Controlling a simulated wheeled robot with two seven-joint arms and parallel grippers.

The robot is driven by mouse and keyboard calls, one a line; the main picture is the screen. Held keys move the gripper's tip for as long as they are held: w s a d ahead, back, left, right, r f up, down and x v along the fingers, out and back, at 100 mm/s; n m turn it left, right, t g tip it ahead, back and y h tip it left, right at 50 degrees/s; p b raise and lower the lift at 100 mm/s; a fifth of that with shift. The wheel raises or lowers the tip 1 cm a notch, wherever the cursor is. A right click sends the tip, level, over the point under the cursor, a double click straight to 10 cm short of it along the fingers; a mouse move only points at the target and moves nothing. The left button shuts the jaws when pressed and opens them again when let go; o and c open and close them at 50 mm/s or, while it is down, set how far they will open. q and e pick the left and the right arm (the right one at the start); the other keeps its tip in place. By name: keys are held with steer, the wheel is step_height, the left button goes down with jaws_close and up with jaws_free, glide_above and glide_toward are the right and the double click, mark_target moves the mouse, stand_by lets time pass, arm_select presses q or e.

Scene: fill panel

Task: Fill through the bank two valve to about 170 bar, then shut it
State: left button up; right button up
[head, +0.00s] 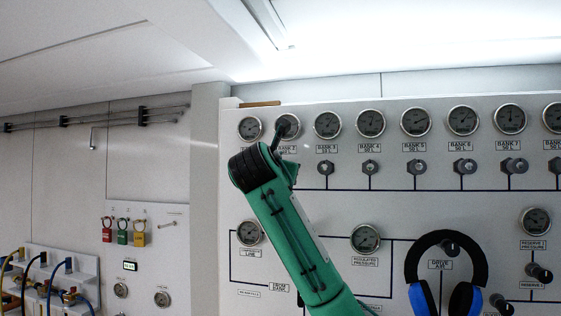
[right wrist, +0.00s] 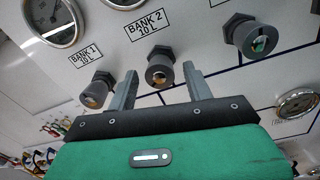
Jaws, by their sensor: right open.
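The bank two valve (right wrist: 160,70), a dark round knob under the BANK 2 label (right wrist: 147,27), shows in the right wrist view. My right gripper (right wrist: 159,88) is open, one finger to each side of this knob; I cannot tell whether they touch it. In the head view my green right arm and gripper (head: 278,152) hide the bank two valve. The bank two gauge (head: 289,124) is partly covered by the gripper, and its needle is too small to read. In the wrist view only its lower edge shows. My left gripper is not in view.
The bank one valve (right wrist: 97,90) is close on the left and the bank three valve (right wrist: 252,37) is on the right. Other gauges and valves line the panel. Blue and black headphones (head: 445,265) hang low on the right. Coloured padlocks (head: 122,232) hang on the left wall.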

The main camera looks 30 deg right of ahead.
steer(key=shift+w+d, duration=0.2)
steer(key=shift+d, duration=0.05)
steer(key=c, duration=1)
